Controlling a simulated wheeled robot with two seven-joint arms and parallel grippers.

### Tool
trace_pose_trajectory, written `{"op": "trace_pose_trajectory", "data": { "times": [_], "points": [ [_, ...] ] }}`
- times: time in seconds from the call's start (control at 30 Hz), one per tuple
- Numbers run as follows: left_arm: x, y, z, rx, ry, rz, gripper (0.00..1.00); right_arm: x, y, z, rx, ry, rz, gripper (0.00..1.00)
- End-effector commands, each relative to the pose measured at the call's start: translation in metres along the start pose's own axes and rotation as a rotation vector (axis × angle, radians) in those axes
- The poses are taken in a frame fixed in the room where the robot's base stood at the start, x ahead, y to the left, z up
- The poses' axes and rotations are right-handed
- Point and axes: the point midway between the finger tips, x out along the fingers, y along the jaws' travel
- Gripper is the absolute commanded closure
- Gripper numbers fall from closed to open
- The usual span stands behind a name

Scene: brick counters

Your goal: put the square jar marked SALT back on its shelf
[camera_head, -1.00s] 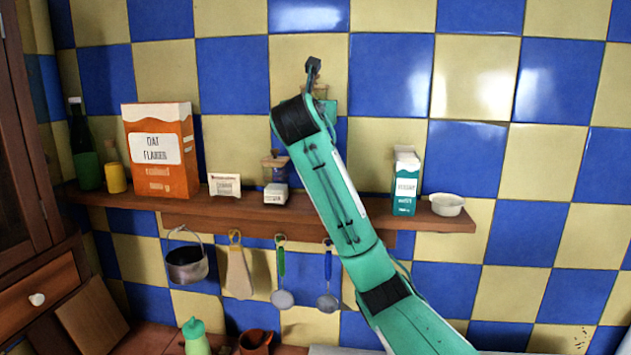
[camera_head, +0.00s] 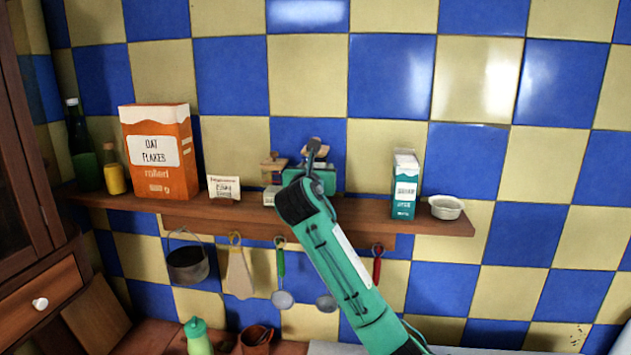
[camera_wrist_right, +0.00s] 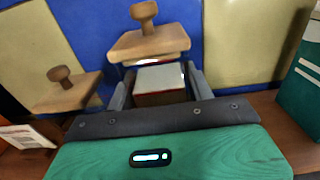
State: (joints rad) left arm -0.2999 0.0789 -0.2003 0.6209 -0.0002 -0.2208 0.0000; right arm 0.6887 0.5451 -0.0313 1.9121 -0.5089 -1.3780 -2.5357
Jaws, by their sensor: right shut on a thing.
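My right gripper (camera_head: 314,168) is shut on a square jar with a flat wooden lid and knob (camera_head: 317,144). In the right wrist view, the jar (camera_wrist_right: 160,80) sits between the two fingers of the gripper (camera_wrist_right: 160,92), its lid above them. Its label is not readable from here, and my arm hides most of it in the head view. It is at the wooden shelf (camera_head: 438,222), right of a similar lidded jar (camera_head: 272,180); I cannot tell whether its base touches the board. My left gripper is not in view.
The similar jar (camera_wrist_right: 68,90) stands close on the left in the wrist view. A small labelled card (camera_head: 224,187) and an oat flakes box (camera_head: 160,150) are further left. A teal and white carton (camera_head: 404,185) and a white bowl (camera_head: 446,207) stand right. Utensils hang below.

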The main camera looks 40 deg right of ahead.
Motion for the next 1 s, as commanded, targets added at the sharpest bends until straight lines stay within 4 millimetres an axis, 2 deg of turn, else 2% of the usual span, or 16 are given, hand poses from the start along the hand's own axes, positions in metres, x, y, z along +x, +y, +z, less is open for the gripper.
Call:
{"op": "trace_pose_trajectory", "data": {
  "times": [0.3,0.73,0.77,0.8,0.87,1.0],
  "points": [
    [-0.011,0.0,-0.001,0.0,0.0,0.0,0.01,0.0,0.0,-0.031,-0.002,0.001,0.0,0.81],
    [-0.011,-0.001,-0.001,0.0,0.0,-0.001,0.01,0.0,0.0,-0.036,-0.001,-0.001,0.0,0.81],
    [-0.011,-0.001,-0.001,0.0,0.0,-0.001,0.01,0.0,0.0,-0.037,-0.001,0.001,0.0,0.42],
    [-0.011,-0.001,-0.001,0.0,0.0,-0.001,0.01,0.0,0.0,-0.037,-0.001,0.001,0.0,0.34],
    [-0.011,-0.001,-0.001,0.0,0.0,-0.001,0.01,0.0,0.0,-0.037,-0.001,0.001,0.0,0.26],
    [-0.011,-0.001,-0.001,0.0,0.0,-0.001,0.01,0.0,0.0,-0.037,-0.001,0.001,0.0,0.26]
  ]
}}
